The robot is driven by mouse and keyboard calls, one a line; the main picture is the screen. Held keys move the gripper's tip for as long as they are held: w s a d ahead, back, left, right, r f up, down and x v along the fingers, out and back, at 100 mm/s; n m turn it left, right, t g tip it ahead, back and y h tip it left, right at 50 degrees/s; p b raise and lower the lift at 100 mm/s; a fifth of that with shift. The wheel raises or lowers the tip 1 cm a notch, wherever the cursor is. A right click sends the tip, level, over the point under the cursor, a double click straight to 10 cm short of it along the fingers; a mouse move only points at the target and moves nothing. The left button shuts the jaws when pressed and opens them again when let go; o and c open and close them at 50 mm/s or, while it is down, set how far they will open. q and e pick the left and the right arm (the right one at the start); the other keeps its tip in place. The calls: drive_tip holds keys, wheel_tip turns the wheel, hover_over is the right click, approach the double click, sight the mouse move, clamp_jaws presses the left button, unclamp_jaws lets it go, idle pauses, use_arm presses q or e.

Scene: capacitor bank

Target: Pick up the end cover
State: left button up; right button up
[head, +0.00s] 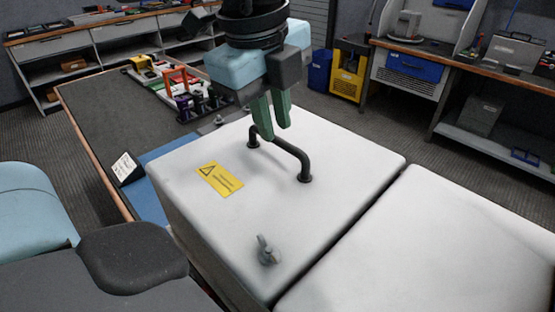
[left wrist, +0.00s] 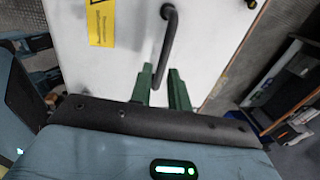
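The end cover (head: 215,225) is a white panel with a yellow warning label (head: 219,179), a dark bar handle (head: 290,153) and a small grey wing-shaped fastener (head: 266,251). It fills the middle of the head view and the top of the left wrist view (left wrist: 135,55). My left gripper (head: 274,132) has green fingers spread apart at the far part of the handle. In the left wrist view the handle (left wrist: 168,45) runs down between the two fingertips (left wrist: 163,85), close to the left finger. The gap shows no firm grip. My right gripper is not in view.
A second white panel (head: 430,255) lies beside the cover on the right, across a narrow dark gap. A workbench (head: 95,115) behind left holds colourful parts (head: 175,80) and a small white card (head: 124,167). Another bench (head: 460,60) and yellow bin (head: 346,75) stand at the back right.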

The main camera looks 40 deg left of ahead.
sight(278, 139)
use_arm(q)
drive_tip(key=shift+w+a+f+p, duration=0.15)
drive_tip(key=shift+w+f, duration=0.2)
drive_tip(key=shift+f, duration=0.9)
drive_tip(key=shift+w+d+f+p, duration=0.15)
drive_tip(key=shift+w+f, duration=0.2)
drive_tip(key=shift+f, duration=0.9)
drive_tip(key=shift+a, duration=0.1)
clamp_jaws()
